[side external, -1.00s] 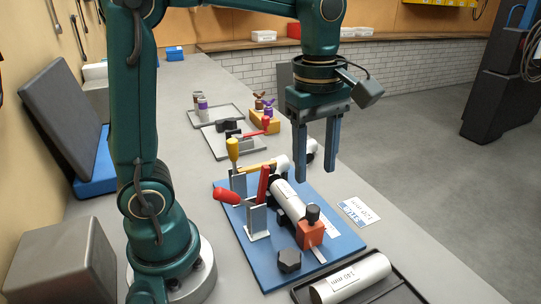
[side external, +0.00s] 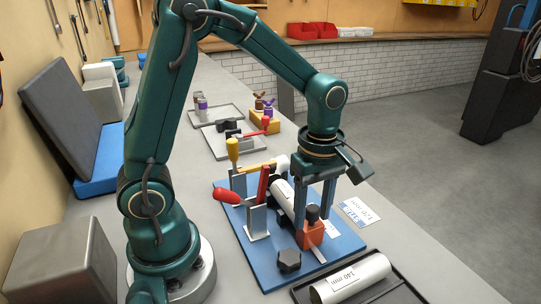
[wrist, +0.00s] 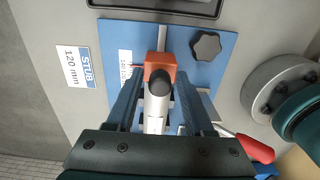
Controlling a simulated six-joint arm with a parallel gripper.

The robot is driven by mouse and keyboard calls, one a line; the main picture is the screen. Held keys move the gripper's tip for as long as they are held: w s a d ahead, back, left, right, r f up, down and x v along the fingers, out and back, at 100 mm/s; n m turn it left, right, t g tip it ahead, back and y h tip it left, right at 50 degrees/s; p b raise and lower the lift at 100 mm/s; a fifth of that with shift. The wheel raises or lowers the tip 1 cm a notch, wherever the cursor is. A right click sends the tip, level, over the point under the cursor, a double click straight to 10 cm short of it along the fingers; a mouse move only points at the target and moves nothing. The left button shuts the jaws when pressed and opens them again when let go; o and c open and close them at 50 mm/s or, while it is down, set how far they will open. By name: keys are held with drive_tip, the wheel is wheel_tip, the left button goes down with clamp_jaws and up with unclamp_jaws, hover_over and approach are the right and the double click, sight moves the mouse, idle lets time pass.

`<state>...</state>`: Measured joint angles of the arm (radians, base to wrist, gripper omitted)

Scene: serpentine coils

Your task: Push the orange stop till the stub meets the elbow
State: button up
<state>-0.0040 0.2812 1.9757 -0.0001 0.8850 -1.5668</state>
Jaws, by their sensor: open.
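The white stub (side external: 281,190) lies in line behind the stop, partly hidden by my gripper. The white elbow (side external: 283,162) is at the far end of the board, largely hidden. My gripper (side external: 313,211) is open and points down over the stub and stop. In the wrist view its fingers (wrist: 158,85) lie on either side of the knob. I cannot tell whether they touch the stop.
Toggle clamps with red (side external: 227,196) and yellow (side external: 233,149) handles stand left of the stub. A black knob (side external: 289,260) sits on the board. A 140 mm tube (side external: 350,280) lies in a dark tray at the front. A "STUB 120 mm" card (wrist: 75,68) lies beside the board.

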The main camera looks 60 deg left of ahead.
clamp_jaws()
drive_tip(key=shift+a+r, duration=0.1)
drive_tip(key=shift+a, duration=0.9)
idle(0.9)
unclamp_jaws()
drive_tip(key=shift+d+r, duration=0.15)
drive_tip(key=shift+r, duration=1)
drive_tip(key=shift+d+r, duration=0.2)
drive_tip(key=shift+r, duration=0.95)
drive_tip(key=shift+d+r, duration=0.15)
drive_tip(key=shift+r, duration=1)
